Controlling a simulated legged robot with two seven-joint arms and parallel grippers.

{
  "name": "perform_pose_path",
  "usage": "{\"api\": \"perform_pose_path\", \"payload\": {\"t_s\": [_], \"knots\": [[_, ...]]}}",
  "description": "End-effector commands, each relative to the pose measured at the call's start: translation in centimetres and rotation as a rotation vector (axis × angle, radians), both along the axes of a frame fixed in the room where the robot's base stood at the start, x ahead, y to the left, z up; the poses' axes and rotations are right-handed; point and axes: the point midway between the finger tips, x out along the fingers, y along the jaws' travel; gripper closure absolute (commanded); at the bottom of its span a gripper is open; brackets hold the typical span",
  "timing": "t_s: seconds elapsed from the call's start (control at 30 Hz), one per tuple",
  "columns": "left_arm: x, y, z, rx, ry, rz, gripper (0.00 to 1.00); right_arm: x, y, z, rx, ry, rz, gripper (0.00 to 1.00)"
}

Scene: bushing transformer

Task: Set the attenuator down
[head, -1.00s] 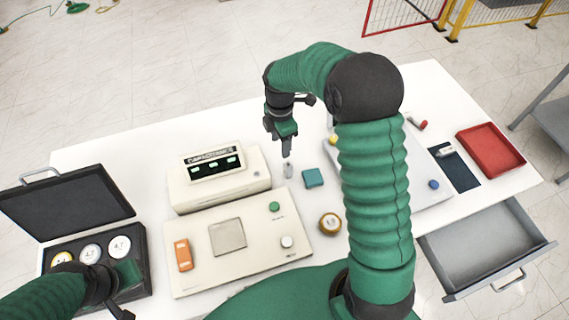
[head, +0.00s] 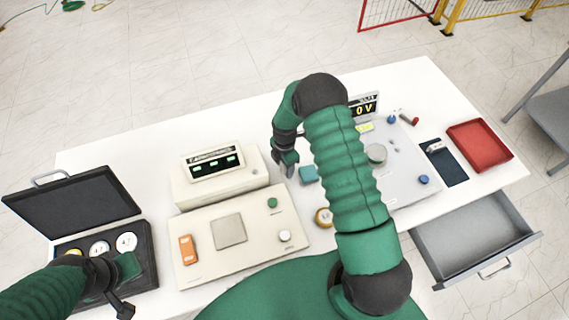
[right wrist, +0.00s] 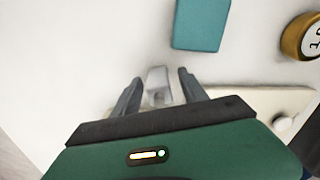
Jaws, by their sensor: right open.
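The small grey metal piece, which I take for the attenuator (right wrist: 158,84), is on the white table in the right wrist view. My right gripper (right wrist: 160,90) is open, with one finger on each side of the piece and gaps visible between. In the head view the right gripper (head: 287,170) is low over the table, just left of a teal block (head: 309,174), and the piece is mostly hidden there. My left gripper (head: 124,289) is at the lower left by the black case; its fingers are too unclear to read.
A cream meter (head: 220,182) and a cream panel (head: 238,238) lie left of the right gripper. A brass weight (head: 323,217) sits in front of the teal block. A grey panel (head: 405,180), a dark mat (head: 443,163), a red tray (head: 480,146) and an open drawer (head: 475,240) are at right.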

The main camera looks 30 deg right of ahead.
Motion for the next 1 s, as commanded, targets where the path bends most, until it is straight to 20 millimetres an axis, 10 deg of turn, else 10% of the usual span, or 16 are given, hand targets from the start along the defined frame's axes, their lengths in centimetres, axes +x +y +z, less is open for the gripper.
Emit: {"api": "perform_pose_path", "payload": {"t_s": [0.27, 0.63, 1.0], "knots": [[-0.02, 0.00, 0.09, 0.000, 0.001, 0.000, 1.00, 0.01, -0.03, -0.68, -0.001, -0.001, -0.001, 0.50], [-0.02, 0.00, 0.09, 0.000, 0.001, 0.000, 1.00, 0.01, -0.03, -0.62, -0.001, -0.001, -0.001, 0.99], [-0.01, -0.01, 0.06, 0.000, 0.001, 0.000, 1.00, 0.02, -0.04, -0.57, -0.001, -0.001, -0.001, 1.00]]}}
